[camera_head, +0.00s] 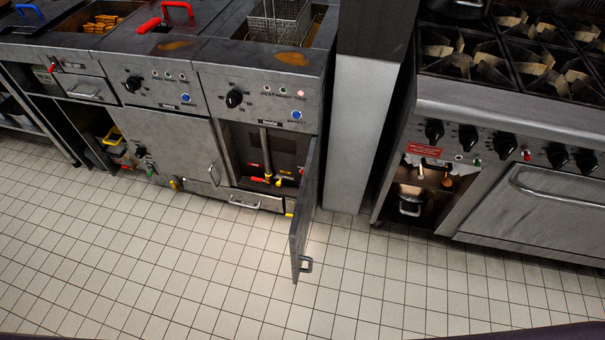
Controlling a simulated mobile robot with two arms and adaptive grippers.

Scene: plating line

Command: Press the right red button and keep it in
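A small red button or knob (526,155) shows on the range's front panel, at the right, between black knobs. A small green one (477,162) sits to its left on the same panel. Another small red part (53,67) shows on the left fryer's front; I cannot tell whether it is a button. The fryers carry round blue buttons, one on the middle fryer (185,97) and one on the right fryer (296,115). Whether any button is pressed in cannot be told. Neither of my grippers is in view.
The right fryer's cabinet door (304,212) stands open into the aisle, showing pipes and red and yellow valve handles. A pale pillar (347,135) separates the fryers from the range (437,97). An open bay under the range holds a pot (411,203). The tiled floor (180,260) in front is clear.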

